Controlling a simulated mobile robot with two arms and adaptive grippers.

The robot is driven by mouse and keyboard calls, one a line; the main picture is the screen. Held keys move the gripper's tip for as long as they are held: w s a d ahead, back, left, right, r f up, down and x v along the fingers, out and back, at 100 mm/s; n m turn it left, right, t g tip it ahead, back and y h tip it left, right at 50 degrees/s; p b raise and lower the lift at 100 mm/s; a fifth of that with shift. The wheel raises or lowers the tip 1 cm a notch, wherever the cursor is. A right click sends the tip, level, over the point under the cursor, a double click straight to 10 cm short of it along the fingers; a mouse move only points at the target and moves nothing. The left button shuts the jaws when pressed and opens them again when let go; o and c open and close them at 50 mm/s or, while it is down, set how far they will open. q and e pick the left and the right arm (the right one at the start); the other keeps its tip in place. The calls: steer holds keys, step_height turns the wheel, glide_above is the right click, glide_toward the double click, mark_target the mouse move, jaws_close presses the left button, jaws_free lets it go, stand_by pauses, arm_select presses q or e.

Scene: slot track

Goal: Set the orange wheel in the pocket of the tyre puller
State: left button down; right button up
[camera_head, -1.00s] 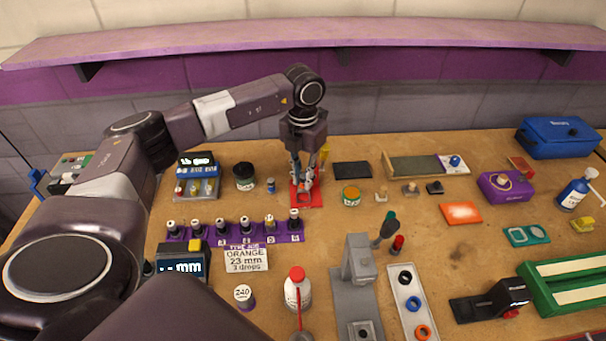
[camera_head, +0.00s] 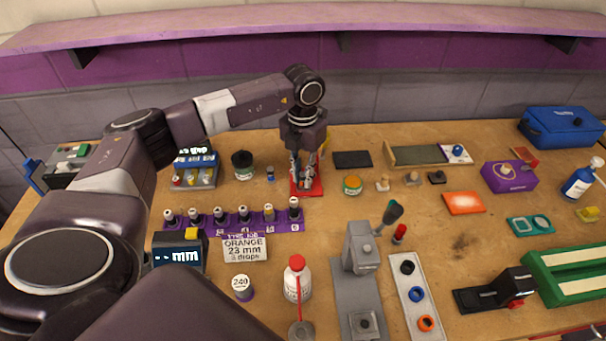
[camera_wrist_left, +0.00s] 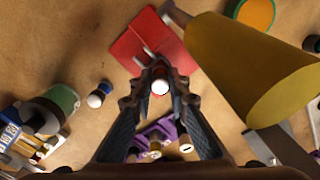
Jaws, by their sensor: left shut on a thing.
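The orange wheel (camera_head: 426,323) lies at the near end of a pale tray (camera_head: 405,290), below a blue wheel (camera_head: 416,294) and a black wheel (camera_head: 407,267). The grey tyre puller (camera_head: 361,255) stands just left of that tray, with a square pocket (camera_head: 365,322) at its near end. My left gripper (camera_head: 304,184) is far from both, low over a red plate (camera_head: 314,186) at the back. In the left wrist view its fingertips (camera_wrist_left: 160,88) are shut on a small part with a round, pale, red-edged top. The fingers hide most of this part. My right gripper is not in view.
A purple rack (camera_head: 232,223) of several bottles and a job card (camera_head: 245,248) stand left of the puller. A red-capped bottle (camera_head: 297,280) is close to the puller's left side. A yellow cylinder (camera_wrist_left: 250,65) is close beside my left gripper.

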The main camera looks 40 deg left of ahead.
arm_select(q)
steer(key=shift+f, duration=0.15)
steer(key=c, duration=1.8)
jaws_free()
steer(key=shift+o, duration=0.2)
step_height(320, 180, up, 12)
